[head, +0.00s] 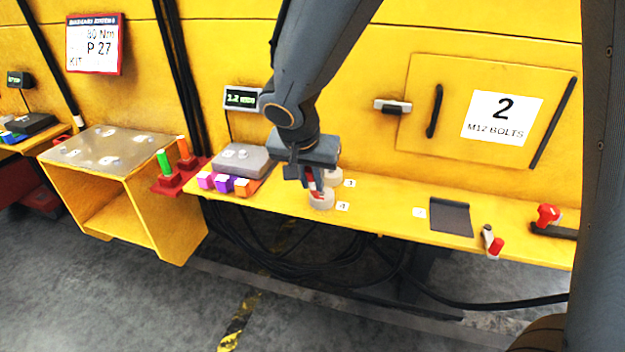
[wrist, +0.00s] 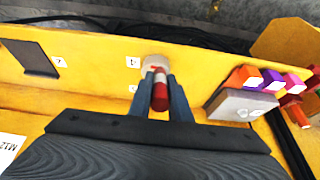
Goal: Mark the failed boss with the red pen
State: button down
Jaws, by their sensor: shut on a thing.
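My gripper (head: 315,186) is shut on the red pen (wrist: 159,94), which points down at the yellow shelf. A pale round boss (head: 321,201) stands just below the pen, beside a small number tag (head: 342,206). In the wrist view this boss (wrist: 156,61) lies right beyond the fingers, with red strokes on its top. Whether the pen tip touches it I cannot tell. A second pale boss (head: 334,177) stands behind it beside another tag (head: 349,183), partly hidden by my gripper. In the wrist view the fingers and pen hide that one.
Left on the shelf is a grey block (head: 242,158) with purple and orange cubes (head: 224,183) before it. A dark pad (head: 451,217), a red-ended item (head: 495,244) and a red-knobbed fitting (head: 548,215) are right. Cables hang below.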

jog(key=shift+r+p, duration=2.15)
jog(key=shift+r, duration=0.85)
